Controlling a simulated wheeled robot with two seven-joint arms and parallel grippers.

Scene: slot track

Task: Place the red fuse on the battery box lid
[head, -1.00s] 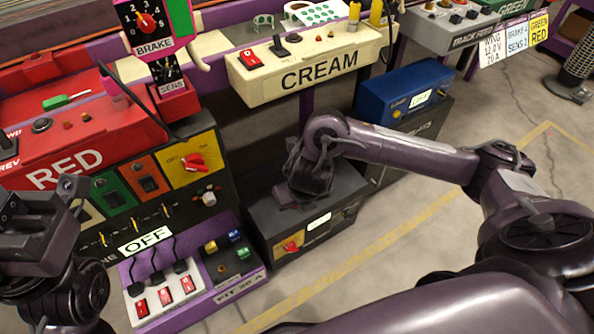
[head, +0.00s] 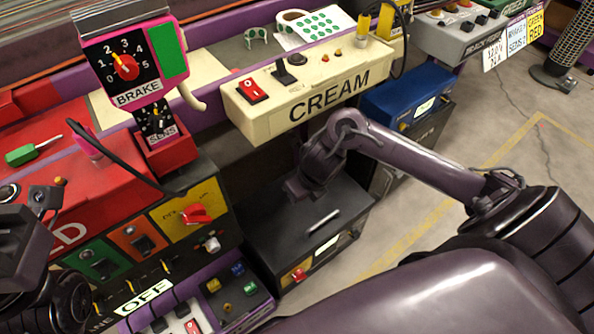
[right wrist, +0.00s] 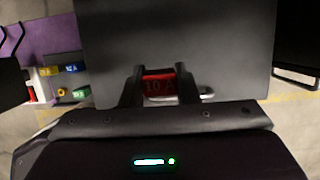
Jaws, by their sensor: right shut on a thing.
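The red fuse (right wrist: 158,85) is between the fingers of my right gripper (right wrist: 158,74) in the right wrist view, and the gripper is shut on it. The dark grey battery box lid (right wrist: 215,45) fills the background behind the fuse there. In the head view the lid (head: 268,226) lies below the cream unit, and my right gripper (head: 299,190) is over its far part. The fuse is hidden in the head view. I cannot tell whether the fuse touches the lid. My left gripper (head: 38,222) is at the left edge, its fingertips unclear.
A pale handle (head: 323,220) lies on the lid's near right part. A purple fuse tray (head: 246,309) with yellow, blue and green fuses is left of the box. The cream unit (head: 305,100) and blue box (head: 402,95) stand behind.

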